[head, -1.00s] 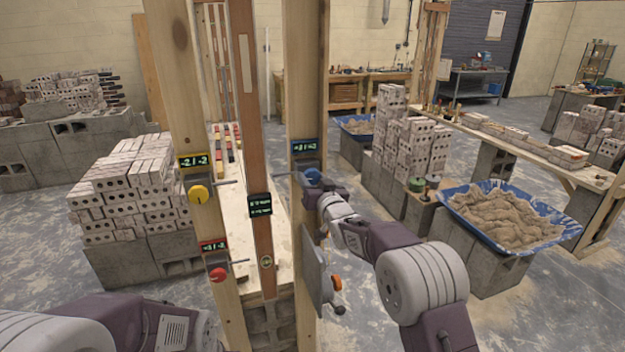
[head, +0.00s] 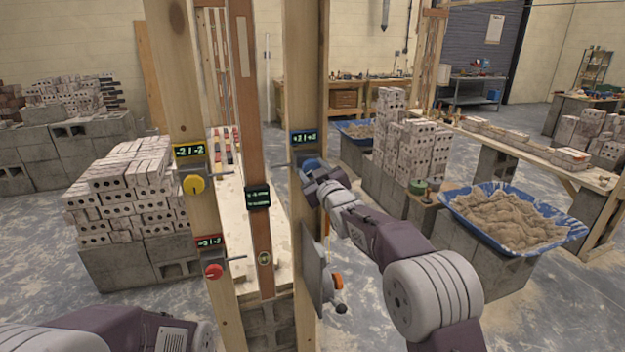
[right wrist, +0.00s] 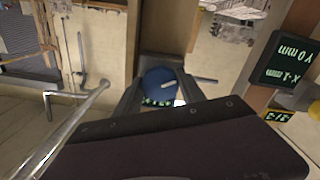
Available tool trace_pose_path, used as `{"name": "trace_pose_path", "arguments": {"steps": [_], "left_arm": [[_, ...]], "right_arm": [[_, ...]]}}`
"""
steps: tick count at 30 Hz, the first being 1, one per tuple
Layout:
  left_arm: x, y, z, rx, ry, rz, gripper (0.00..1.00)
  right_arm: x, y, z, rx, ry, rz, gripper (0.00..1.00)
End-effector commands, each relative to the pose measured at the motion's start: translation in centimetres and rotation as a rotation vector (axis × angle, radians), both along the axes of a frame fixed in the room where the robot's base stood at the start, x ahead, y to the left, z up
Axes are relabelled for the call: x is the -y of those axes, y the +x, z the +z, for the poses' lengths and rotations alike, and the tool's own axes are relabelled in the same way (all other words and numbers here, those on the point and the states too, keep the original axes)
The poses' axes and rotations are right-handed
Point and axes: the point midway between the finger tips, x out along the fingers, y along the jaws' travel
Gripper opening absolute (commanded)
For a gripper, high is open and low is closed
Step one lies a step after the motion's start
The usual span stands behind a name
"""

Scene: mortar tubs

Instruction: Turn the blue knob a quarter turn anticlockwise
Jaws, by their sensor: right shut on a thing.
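The blue knob (head: 311,164) sits on the right wooden post, below a small display (head: 304,138) with green digits. My right gripper (head: 312,178) is at the knob and shut on it. In the right wrist view the round blue face (right wrist: 158,80) with a pale pointer mark sits between the dark fingers. A thin rod sticks out beside it. My left arm shows at the lower left, but its gripper is out of view.
The left post carries a yellow knob (head: 193,184) and a red knob (head: 214,271), each with a display. A brown upright (head: 243,110) with a dark display (head: 258,197) stands between the posts. A flat grey plate (head: 313,268) hangs below my right wrist. A blue sand tub (head: 455,197) stands right.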

Motion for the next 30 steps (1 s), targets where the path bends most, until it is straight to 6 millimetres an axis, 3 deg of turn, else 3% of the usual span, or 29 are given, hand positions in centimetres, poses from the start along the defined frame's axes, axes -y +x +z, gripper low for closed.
{"name": "trace_pose_path", "arguments": {"steps": [1,15,30], "left_arm": [[0.0,0.0,-1.0,0.0,0.0,0.0,0.36],[0.0,0.0,-4.7,0.0,0.0,0.0,0.36],[0.0,0.0,-6.8,0.0,0.0,0.0,0.36]], "right_arm": [[0.0,0.0,-0.4,0.016,-0.039,0.0,0.06],[0.0,0.0,-0.3,0.153,-0.465,-0.001,0.06],[0.0,0.0,-0.1,0.271,-0.832,0.001,0.06]]}}
